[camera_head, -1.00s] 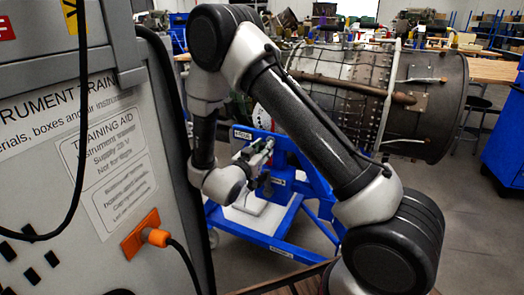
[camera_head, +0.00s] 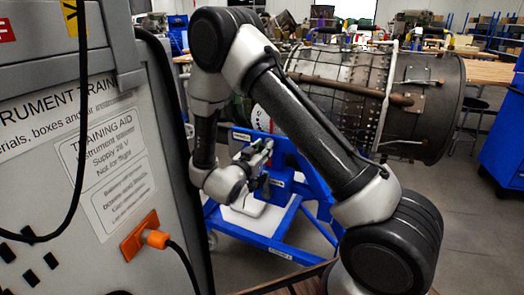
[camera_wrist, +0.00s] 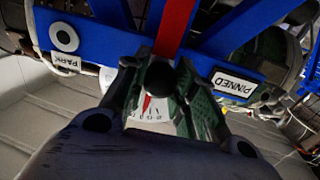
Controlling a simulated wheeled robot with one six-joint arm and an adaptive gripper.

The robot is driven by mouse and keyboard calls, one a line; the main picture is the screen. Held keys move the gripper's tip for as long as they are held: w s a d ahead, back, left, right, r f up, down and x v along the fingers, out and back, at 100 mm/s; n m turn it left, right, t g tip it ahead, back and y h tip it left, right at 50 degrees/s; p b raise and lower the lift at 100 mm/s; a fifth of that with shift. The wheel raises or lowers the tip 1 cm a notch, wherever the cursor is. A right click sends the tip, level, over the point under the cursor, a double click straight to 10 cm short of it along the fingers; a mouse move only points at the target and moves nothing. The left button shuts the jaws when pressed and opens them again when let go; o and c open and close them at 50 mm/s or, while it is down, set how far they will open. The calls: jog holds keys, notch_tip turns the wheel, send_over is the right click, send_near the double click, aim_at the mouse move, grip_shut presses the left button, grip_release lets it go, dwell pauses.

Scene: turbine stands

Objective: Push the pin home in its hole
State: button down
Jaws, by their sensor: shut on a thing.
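My gripper (camera_wrist: 165,85) is shut on a dark round-ended piece, which looks like the pin (camera_wrist: 160,76), between its greenish fingers. The blue bar of the stand (camera_wrist: 130,50) runs just behind the fingertips. In the head view my gripper (camera_head: 264,152) is small, against the blue stand (camera_head: 285,165).
A red strip (camera_wrist: 176,25) rises behind the pin. A pale dial or scale (camera_wrist: 150,108) shows between the fingers. The turbine (camera_head: 400,95) rests above the stand. A grey training cabinet (camera_head: 100,170) with an orange plug (camera_head: 155,238) and cables stands close at left.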

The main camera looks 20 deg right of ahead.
jog(key=shift+w+d+r, duration=0.1)
jog(key=shift+w, duration=0.1)
jog(key=c, duration=1.1)
grip_release()
jog(key=shift+d, duration=0.15)
jog(key=shift+o, duration=0.9)
jog(key=v, duration=0.7)
